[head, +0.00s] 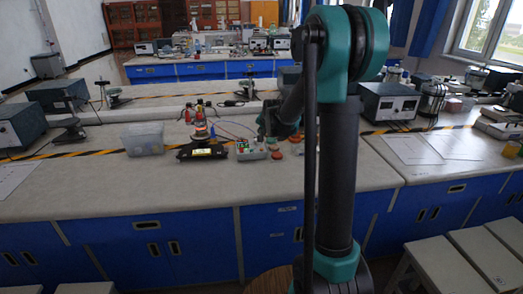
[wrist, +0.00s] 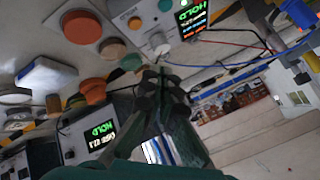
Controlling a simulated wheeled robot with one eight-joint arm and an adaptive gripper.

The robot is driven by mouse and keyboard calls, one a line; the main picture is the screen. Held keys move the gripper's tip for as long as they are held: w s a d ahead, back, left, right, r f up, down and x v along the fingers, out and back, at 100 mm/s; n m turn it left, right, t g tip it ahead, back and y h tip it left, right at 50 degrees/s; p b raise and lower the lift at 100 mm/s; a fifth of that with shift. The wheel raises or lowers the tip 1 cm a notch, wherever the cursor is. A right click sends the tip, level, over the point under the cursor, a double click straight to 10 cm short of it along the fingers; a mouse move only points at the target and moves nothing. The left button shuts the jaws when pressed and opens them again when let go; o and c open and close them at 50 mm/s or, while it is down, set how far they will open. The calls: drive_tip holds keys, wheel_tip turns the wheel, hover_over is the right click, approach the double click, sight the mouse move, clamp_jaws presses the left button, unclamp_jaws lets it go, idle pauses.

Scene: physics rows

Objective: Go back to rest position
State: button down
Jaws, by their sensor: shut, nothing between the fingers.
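My gripper (wrist: 162,84) shows in the wrist view with its dark fingers together and nothing between them. In the head view my gripper (head: 268,125) is over the lab bench, partly hidden by my own arm, near a small control box (head: 250,150). The wrist view is tilted and shows the control box (wrist: 150,25) with a lit "HOLD" display and coloured round knobs close to the fingertips. I cannot tell whether the fingers touch it.
A long bench (head: 90,180) with blue cabinets runs across in front. On it are a clear plastic bin (head: 143,139), a black device (head: 202,150) with a lit display, and red and blue wires. A meter box (head: 389,102) stands right. Stools (head: 480,255) stand at lower right.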

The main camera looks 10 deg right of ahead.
drive_tip(key=shift+s, duration=0.1)
drive_tip(key=s+d+f+n+g, duration=0.1)
drive_tip(key=s+f+n, duration=0.1)
drive_tip(key=s, duration=1.1)
drive_tip(key=s+d+f+n+g, duration=0.1)
drive_tip(key=s+f, duration=0.4)
drive_tip(key=s, duration=0.9)
drive_tip(key=s+d+f+n+g+h, duration=0.1)
drive_tip(key=s+d+f+n+g, duration=0.1)
drive_tip(key=s, duration=1.1)
wheel_tip(320, 180, down, 2)
drive_tip(key=n+g, duration=0.1)
drive_tip(key=n, duration=0.1)
drive_tip(key=shift+s+n, duration=0.35)
drive_tip(key=shift+n, duration=0.05)
